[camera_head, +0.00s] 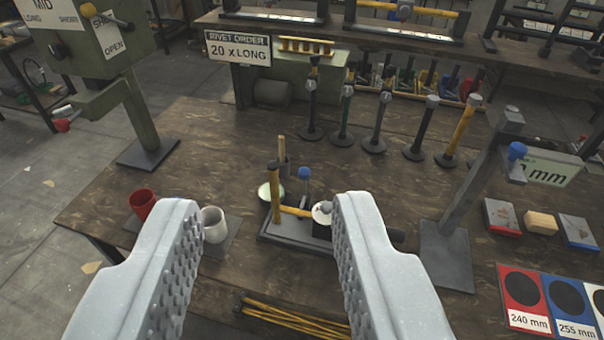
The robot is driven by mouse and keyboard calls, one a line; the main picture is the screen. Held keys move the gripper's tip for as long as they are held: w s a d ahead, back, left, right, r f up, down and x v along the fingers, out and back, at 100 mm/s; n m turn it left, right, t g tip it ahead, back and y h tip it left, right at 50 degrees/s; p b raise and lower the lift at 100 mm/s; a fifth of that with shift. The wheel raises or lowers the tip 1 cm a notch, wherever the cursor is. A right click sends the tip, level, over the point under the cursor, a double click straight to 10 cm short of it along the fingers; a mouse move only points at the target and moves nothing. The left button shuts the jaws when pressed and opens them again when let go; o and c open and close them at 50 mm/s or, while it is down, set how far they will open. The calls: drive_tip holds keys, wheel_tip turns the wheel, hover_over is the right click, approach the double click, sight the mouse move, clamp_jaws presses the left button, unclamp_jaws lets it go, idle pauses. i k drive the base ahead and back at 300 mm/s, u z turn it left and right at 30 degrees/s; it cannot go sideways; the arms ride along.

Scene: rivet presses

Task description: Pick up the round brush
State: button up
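My gripper (265,207) is open and empty, with its two grey studded fingers spread wide above the wooden table. Beyond and between the fingertips stands a small dark tool stand (285,236). On it are a yellow-handled tool (275,185) and a blue-topped piece (304,174). A round white-faced piece (321,211) shows close to the right finger, which partly hides that side. Just behind the stand, a pale wooden handle (282,150) rises from a dark holder. I cannot tell for sure which of these is the round brush.
A red cup (142,203) and a white cup (214,226) stand by the left finger. A grey post (447,245) stands at right. Several upright hammers (378,120) line the back. Yellow rods (290,318) lie in front. The table's left part is bare.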

sight(281, 138)
drive_tip(key=u, duration=0.5)
drive_tip(key=k, duration=1.3)
drive_tip(key=u, duration=0.5)
drive_tip(key=i, duration=2.4)
drive_tip(key=z, duration=1.15)
drive_tip(key=i, duration=0.9)
drive_tip(key=z, duration=0.5)
